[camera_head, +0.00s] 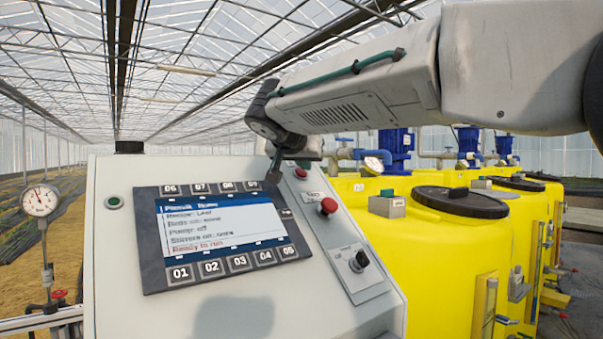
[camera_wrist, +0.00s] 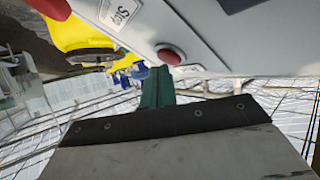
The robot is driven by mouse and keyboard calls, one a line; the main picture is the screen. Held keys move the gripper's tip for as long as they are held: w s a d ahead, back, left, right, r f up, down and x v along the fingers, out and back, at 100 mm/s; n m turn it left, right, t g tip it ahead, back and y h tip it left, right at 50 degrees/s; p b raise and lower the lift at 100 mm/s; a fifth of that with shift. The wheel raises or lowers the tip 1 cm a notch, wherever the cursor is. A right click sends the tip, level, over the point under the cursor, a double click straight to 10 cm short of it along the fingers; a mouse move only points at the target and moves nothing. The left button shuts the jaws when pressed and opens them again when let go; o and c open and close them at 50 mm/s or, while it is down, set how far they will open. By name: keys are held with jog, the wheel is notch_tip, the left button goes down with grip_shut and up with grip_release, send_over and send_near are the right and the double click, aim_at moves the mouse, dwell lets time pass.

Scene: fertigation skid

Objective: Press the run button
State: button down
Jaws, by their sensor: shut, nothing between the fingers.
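The grey control panel (camera_head: 130,270) stands in front of me with a lit display (camera_head: 220,232) and numbered keys around it. The display's lowest line reads "Ready to run". A small green button (camera_head: 114,202) sits left of the display; I cannot read a run label on it. My gripper (camera_head: 273,174) is shut and empty, pointing down by the display's upper right corner. I cannot tell whether its tip touches the panel. In the wrist view, my green fingers (camera_wrist: 157,86) are together, close to a red button (camera_wrist: 170,55).
Right of the display are a small red button (camera_head: 301,173), a red mushroom button (camera_head: 328,206) and a black selector knob (camera_head: 359,261). Yellow tanks (camera_head: 430,250) stand at the right, a gauge (camera_head: 40,199) at the left.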

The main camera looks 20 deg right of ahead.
jog(key=shift+w+a+f, duration=0.1)
jog(key=shift+w+f, duration=0.15)
jog(key=shift+f, duration=0.05)
dwell(0.5)
jog(key=shift+s+r, duration=0.1)
jog(key=shift+s+d+r, duration=0.2)
jog(key=shift+s+r, duration=0.2)
jog(key=shift+r, duration=0.1)
jog(key=shift+s+r, duration=0.1)
dwell(0.3)
jog(key=s+r, duration=0.1)
jog(key=s+d+r, duration=0.1)
jog(key=s+r, duration=0.1)
jog(key=shift+r, duration=0.3)
dwell(0.6)
